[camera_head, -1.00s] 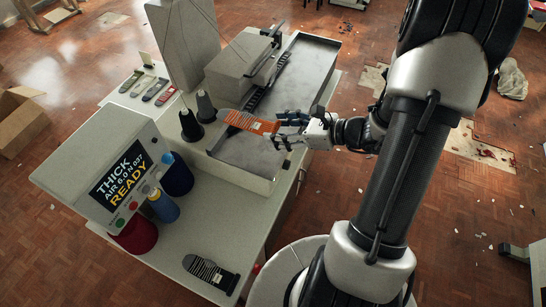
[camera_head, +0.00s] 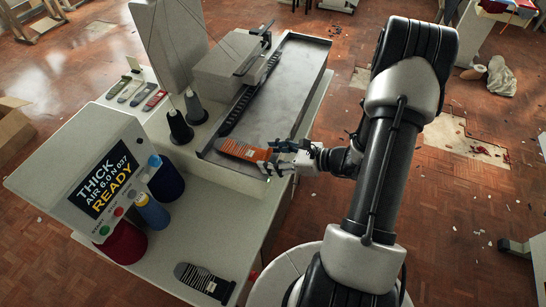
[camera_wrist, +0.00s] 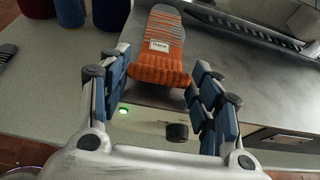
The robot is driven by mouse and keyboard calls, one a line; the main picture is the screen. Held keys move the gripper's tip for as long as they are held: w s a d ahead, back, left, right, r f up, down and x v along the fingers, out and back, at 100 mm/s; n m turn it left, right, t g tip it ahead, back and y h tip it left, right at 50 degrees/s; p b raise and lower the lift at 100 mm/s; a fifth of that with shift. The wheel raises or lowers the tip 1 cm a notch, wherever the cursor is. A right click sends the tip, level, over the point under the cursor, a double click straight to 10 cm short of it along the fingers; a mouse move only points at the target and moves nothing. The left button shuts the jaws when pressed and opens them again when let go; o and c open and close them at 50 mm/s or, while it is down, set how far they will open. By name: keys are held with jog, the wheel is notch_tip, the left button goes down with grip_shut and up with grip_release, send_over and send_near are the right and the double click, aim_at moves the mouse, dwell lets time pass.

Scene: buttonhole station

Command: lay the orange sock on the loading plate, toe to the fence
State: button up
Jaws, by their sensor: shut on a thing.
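The orange sock (camera_head: 243,151) has grey stripes and a white label. My gripper (camera_head: 283,160) is shut on its ribbed orange cuff, which shows between the two blue-padded fingers in the wrist view (camera_wrist: 160,66). The striped end points away from my gripper, to the left in the head view. The sock is over the front left part of the grey metal loading plate (camera_head: 290,90); I cannot tell whether it touches the plate. A dark toothed strip (camera_head: 246,99) runs along the plate's left side; I cannot tell whether it is the fence.
A grey machine head (camera_head: 232,62) stands left of the plate. A display box (camera_head: 100,180) reads "THICK" and "READY". A dark striped sock (camera_head: 203,281) lies at the front. The plate's rear is clear.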

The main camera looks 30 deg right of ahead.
jog(key=shift+s+f+b, duration=0.1)
jog(key=shift+f+b, duration=0.55)
jog(key=o, duration=0.9)
jog(key=shift+a+f, duration=0.1)
jog(key=shift+a, duration=0.1)
jog(key=shift+r+p, duration=0.25)
jog(key=shift+p, duration=0.05)
jog(key=p+v, duration=0.1)
jog(key=v, duration=0.3)
jog(key=p+v, duration=0.1)
jog(key=v, duration=0.3)
jog(key=p+v, duration=0.1)
jog(key=v, duration=0.3)
jog(key=shift+d+r+p, duration=0.15)
jog(key=shift+r+p, duration=0.2)
jog(key=shift+r, duration=0.15)
